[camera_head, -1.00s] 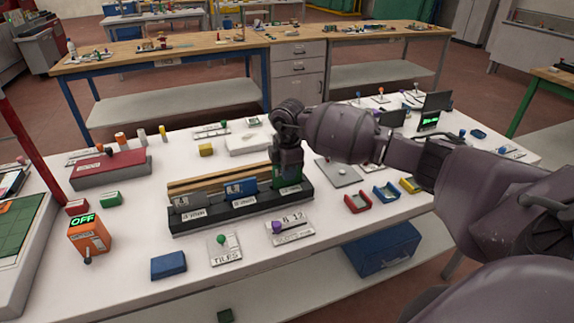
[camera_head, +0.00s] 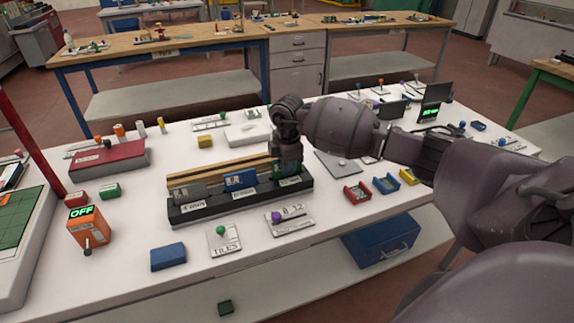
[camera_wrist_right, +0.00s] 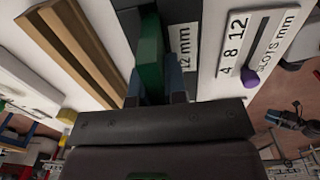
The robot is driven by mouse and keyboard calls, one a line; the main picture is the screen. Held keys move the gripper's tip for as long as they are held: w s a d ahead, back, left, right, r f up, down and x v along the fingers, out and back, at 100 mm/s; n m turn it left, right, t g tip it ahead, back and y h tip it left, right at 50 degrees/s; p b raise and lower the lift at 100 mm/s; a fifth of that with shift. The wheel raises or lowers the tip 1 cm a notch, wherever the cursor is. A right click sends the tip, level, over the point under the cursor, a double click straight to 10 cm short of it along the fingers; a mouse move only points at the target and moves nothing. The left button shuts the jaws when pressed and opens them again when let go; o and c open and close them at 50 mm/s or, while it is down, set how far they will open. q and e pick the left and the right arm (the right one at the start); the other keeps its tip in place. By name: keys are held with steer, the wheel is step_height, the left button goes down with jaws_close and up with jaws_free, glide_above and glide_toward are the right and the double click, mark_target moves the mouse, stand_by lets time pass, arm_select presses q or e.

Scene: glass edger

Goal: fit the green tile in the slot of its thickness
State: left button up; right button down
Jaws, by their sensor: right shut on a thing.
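My right gripper (camera_head: 286,170) is shut on the green tile (camera_wrist_right: 150,55), at the right end of the black slotted rack (camera_head: 222,207). In the right wrist view the tile stands upright between the two fingers (camera_wrist_right: 152,88), next to the "12 mm" label (camera_wrist_right: 185,48). The tile is at the 12 mm slot; I cannot tell how deep it sits, as the gripper covers much of it. A grey tile (camera_head: 190,190) stands in the left slot and a blue tile (camera_head: 240,180) in the middle slot. My left gripper is not in view.
Wooden rails (camera_head: 215,176) run behind the rack. In front stand a "TILES" card with a green knob (camera_head: 221,230) and a slots card with a purple knob (camera_head: 277,216). A blue block (camera_head: 168,257) and an orange OFF box (camera_head: 88,230) are left; small red (camera_head: 357,192) and blue trays (camera_head: 386,185) are right.

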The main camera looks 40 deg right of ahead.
steer(key=shift+f, duration=0.35)
steer(key=c, duration=1.1)
jaws_free()
steer(key=shift+r, duration=0.1)
step_height(320, 180, up, 11)
steer(key=shift+s+f+p, duration=0.15)
steer(key=shift+p, duration=0.25)
